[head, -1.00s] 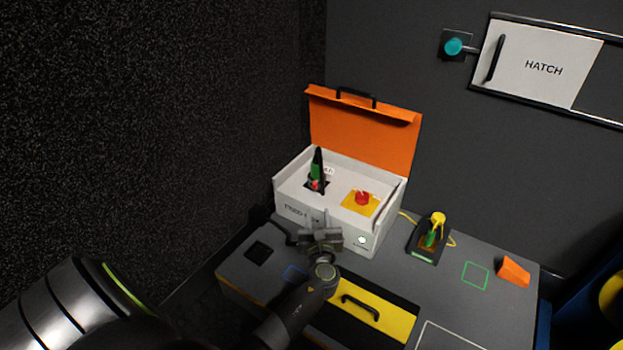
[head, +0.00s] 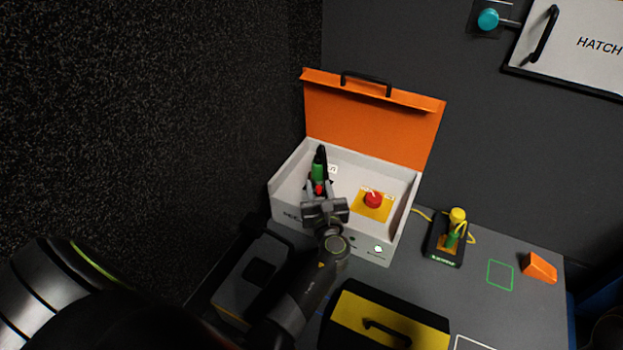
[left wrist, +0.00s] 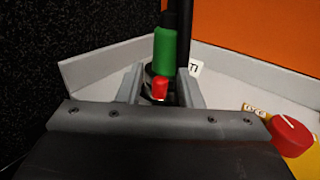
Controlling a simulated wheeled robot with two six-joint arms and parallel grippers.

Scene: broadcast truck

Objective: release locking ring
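A green connector (head: 318,172) with a black upper part stands upright in the left part of the open white case (head: 285,200). A small red piece (head: 319,189) sits low on its near side. In the left wrist view the green connector (left wrist: 165,52) and the red piece (left wrist: 160,89) show between my finger lines. I cannot make out a separate locking ring. My left gripper (head: 319,188) reaches over the case's front wall, fingers apart on either side of the red piece; I cannot tell whether they touch anything. The connector's base is partly hidden. My right gripper is out of view.
A red knob (head: 373,199) on a yellow plate is right of the connector. The orange lid (head: 370,120) stands open behind. A black stand (head: 445,245) with a yellow-topped green plug, an orange wedge (head: 540,267) and a yellow-black box (head: 385,320) are on the counter.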

